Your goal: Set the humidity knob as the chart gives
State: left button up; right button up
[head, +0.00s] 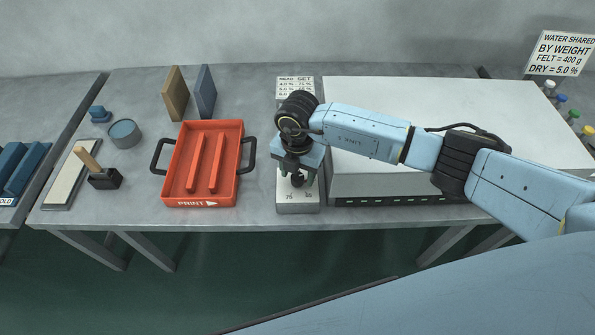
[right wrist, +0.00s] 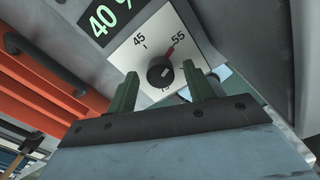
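The dark round knob (right wrist: 160,72) sits on a white dial plate (right wrist: 146,50) in the right wrist view. Its red pointer points close to the 55 mark; 45 also shows, and a lower number is partly hidden. A green display (right wrist: 107,17) beside it reads 40 %. My right gripper (right wrist: 158,90) is open, its green fingers apart on either side of the knob's near side. In the head view the right gripper (head: 298,178) hangs over the grey control box (head: 298,208). The chart (head: 296,86) behind is partly covered by my wrist, its rows too small to read surely.
A large pale machine (head: 400,100) stands right of the control box. An orange tray (head: 172,190) lies to the left. A sign (head: 560,52) gives felt 400 g and dry 5.0 %. Bare table lies between tray and box.

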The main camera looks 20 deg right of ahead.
aim_at(297, 176)
notch_tip(297, 176, up, 13)
jog(key=shift+r, duration=0.15)
dwell(0.5)
dwell(0.4)
